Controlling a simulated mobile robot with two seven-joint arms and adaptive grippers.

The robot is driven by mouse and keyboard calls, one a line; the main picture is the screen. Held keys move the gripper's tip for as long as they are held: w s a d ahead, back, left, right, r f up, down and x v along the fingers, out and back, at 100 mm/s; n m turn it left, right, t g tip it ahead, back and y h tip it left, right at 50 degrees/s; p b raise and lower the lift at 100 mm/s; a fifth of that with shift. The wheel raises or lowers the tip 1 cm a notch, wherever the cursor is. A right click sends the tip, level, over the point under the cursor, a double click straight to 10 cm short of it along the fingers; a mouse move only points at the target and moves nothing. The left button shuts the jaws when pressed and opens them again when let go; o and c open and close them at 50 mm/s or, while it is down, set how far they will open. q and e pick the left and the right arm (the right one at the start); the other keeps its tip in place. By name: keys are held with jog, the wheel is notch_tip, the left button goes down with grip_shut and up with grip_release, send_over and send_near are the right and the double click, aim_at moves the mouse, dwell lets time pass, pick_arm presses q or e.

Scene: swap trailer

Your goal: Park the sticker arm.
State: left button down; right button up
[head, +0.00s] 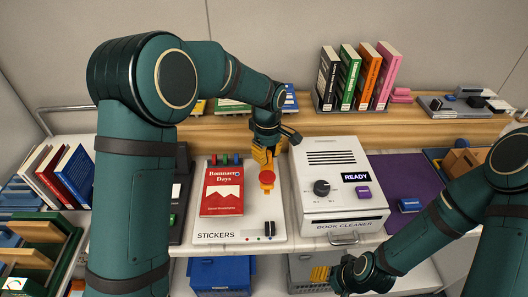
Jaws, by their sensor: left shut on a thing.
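The white sticker station (212,238), marked STICKERS, lies on the counter with a red book (222,190) on its left part. The sticker arm (267,178), with a round red head, shows at the right of the book, partly hidden by my fingers. My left gripper (264,163) points down over the station and is shut on the sticker arm. My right gripper (322,273) is low at the front, below the counter edge and away from the station. Its fingers are too small to tell open from shut.
A white book cleaner (332,180) with a READY display stands close to the right of the station. Upright books (362,77) stand on the wooden shelf behind. A blue bin (220,276) and a grey bin (301,272) sit below. A purple mat (395,180) lies at right.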

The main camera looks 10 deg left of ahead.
aim_at(269, 153)
pick_arm(q)
jog(key=shift+d+n, duration=0.15)
jog(key=shift+n, duration=0.15)
dwell(0.4)
jog(key=c, duration=0.8)
grip_release()
jog(key=shift+o, duration=0.2)
notch_tip(269, 153, up, 12)
